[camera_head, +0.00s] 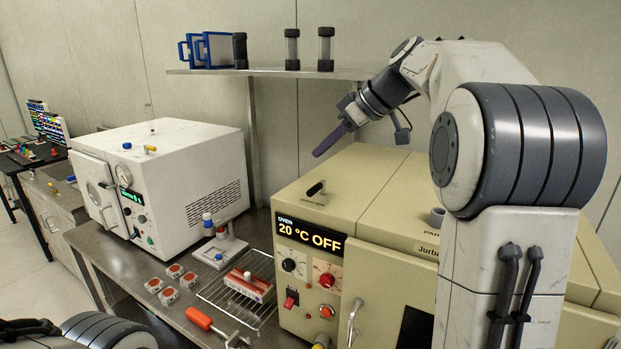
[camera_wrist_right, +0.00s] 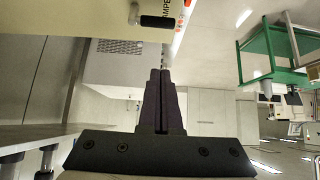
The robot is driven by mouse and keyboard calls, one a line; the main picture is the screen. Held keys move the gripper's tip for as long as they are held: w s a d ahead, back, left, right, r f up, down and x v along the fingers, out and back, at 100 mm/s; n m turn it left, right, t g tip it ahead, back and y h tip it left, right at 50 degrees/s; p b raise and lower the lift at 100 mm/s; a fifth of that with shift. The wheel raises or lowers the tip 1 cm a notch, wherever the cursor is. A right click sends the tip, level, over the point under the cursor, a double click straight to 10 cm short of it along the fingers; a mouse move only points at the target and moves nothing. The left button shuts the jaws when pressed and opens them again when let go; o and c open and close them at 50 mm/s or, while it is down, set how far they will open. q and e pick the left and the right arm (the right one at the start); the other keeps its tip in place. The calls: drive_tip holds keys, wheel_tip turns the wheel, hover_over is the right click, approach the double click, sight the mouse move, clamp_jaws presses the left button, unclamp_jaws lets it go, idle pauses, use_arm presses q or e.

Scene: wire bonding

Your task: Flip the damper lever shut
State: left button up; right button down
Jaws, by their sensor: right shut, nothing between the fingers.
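The damper lever (camera_head: 316,188) is a short black handle on the cream top of the oven, near its front left corner. It leans at an angle on its mount. The lever also shows in the right wrist view (camera_wrist_right: 157,21), beside printed lettering partly cut off. My right gripper (camera_head: 318,154) is shut and empty, its dark fingers pointing down and left above the lever, apart from it. Its closed fingers show in the wrist view (camera_wrist_right: 160,74). My left gripper is not in view; only part of my left arm shows at the bottom left.
The cream oven (camera_head: 380,250) reads 20 °C OFF. A white vacuum oven (camera_head: 190,180) stands to the left. A wall shelf (camera_head: 265,72) with cylinders and blue frames is behind. A wire rack (camera_head: 215,292) and orange-handled tool (camera_head: 199,318) lie on the bench.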

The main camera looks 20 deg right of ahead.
sight(315, 190)
drive_tip(key=p+x, duration=0.2)
drive_tip(key=x, duration=0.7)
drive_tip(key=shift+w+a+f+p, duration=0.1)
drive_tip(key=shift+w+a+p, duration=0.05)
drive_tip(key=shift+a+p, duration=0.2)
drive_tip(key=shift+s+d+f+p, duration=0.25)
drive_tip(key=shift+s+d+p, duration=0.1)
drive_tip(key=shift+s+d, duration=0.2)
drive_tip(key=shift+s+d+f+p, duration=0.3)
drive_tip(key=shift+s+d, duration=0.2)
drive_tip(key=shift+s, duration=0.1)
drive_tip(key=shift+s+d+f, duration=0.2)
drive_tip(key=shift+s, duration=0.1)
